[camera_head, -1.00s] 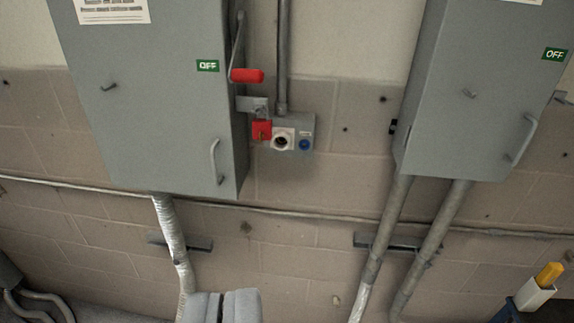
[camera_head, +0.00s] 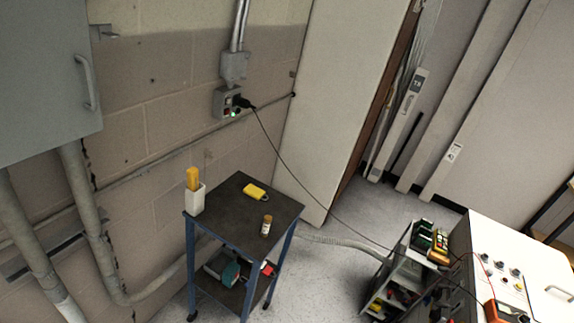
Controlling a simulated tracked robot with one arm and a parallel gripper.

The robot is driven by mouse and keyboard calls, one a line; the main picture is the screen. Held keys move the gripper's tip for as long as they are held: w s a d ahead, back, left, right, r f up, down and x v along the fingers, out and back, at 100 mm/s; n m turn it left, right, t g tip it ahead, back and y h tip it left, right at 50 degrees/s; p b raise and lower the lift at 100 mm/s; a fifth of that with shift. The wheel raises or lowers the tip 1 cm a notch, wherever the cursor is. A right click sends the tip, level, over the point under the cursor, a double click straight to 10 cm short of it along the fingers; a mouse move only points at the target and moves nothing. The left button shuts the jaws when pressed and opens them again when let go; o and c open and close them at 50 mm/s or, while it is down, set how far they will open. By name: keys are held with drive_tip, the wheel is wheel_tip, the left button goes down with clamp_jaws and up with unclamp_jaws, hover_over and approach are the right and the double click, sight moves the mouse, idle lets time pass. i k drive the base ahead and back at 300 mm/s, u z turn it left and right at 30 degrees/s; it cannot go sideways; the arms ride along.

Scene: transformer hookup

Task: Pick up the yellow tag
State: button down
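A flat yellow piece with a small grey loop at one end, which looks like the yellow tag (camera_head: 254,190), lies on the dark top of a small blue-legged cart (camera_head: 232,205). It is near the back edge of the top. Nothing covers it. A taller yellow item (camera_head: 192,178) stands in a white holder (camera_head: 195,199) at the cart's left corner. My gripper is not in this view, so its opening and its distance from the tag do not show.
A small bottle (camera_head: 266,225) stands near the tag. Teal and red items (camera_head: 229,272) lie on the lower shelf. A black cable (camera_head: 290,172) hangs from the wall outlet to the right.

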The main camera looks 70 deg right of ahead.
sight(252, 190)
drive_tip(key=z, duration=1.65)
drive_tip(key=k, duration=1.15)
drive_tip(key=z, duration=0.5)
drive_tip(key=i, duration=1.95)
drive_tip(key=u, duration=0.6)
drive_tip(key=i, duration=1.15)
drive_tip(key=u, duration=0.75)
